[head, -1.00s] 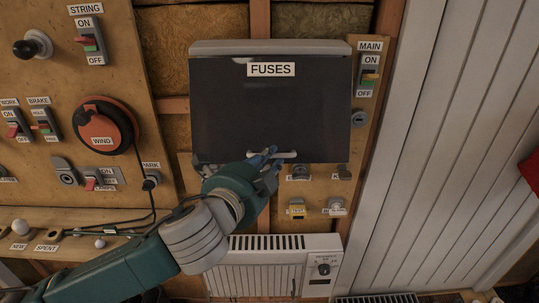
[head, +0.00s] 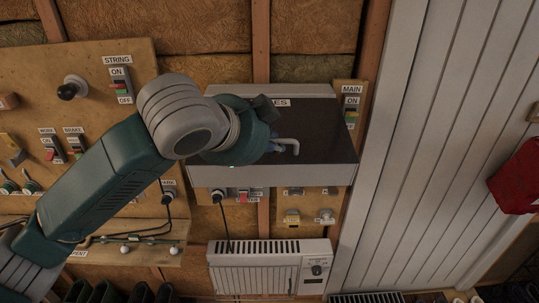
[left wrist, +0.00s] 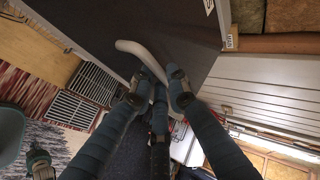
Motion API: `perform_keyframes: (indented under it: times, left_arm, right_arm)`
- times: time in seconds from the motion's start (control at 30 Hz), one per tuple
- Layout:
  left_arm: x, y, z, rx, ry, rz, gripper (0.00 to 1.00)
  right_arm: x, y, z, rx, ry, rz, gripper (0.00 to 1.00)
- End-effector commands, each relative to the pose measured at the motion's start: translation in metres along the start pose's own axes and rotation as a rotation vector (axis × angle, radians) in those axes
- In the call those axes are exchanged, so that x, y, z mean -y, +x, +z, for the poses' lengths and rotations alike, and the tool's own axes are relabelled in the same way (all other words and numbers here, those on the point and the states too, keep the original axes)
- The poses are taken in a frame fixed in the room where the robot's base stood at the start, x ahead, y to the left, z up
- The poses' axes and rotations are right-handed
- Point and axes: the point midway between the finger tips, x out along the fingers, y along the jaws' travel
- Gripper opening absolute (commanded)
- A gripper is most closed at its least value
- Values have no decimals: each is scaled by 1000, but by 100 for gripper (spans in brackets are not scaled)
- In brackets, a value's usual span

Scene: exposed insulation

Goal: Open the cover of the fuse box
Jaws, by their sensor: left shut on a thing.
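The fuse box has a dark cover (head: 325,130) with a pale lower rim (head: 300,176). The cover looks foreshortened, tilted outward from the wall with its lower edge raised. Its FUSES label (head: 283,103) is partly hidden behind my left arm. My left gripper (head: 274,148) is shut on the pale cover handle (head: 293,144). In the left wrist view the curved handle (left wrist: 140,50) runs between the fingers of my gripper (left wrist: 160,90), against the dark cover (left wrist: 185,30). The inside of the box is hidden. My right gripper is not in view.
A switch board (head: 95,60) is at the left, partly behind my left arm. Sockets and switches (head: 243,196) sit below the cover, with a hanging cable. A heater (head: 255,270) stands below. A white panelled door (head: 430,140) and a red object (head: 515,180) are at the right.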

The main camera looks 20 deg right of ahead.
Motion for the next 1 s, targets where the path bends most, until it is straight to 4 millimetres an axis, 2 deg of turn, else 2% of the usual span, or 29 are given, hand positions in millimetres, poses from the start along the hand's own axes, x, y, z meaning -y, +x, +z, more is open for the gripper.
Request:
perform_keyframes:
  times: [0.03, 0.33, 0.93, 0.97, 1.0]
  left_arm:
    - [13, -5, 1, 7, -20, 14, 0]
    - [36, -18, -4, 9, -73, 141, 0]
    - [41, -20, -3, 12, -90, 182, 0]
    - [41, -20, -3, 12, -90, 182, 17]
    - [41, -20, -3, 12, -90, 181, 25]
  right_arm:
    - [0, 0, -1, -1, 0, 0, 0]
    - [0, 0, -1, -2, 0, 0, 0]
    - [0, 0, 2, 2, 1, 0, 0]
    - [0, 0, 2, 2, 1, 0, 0]
    - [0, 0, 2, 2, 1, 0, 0]
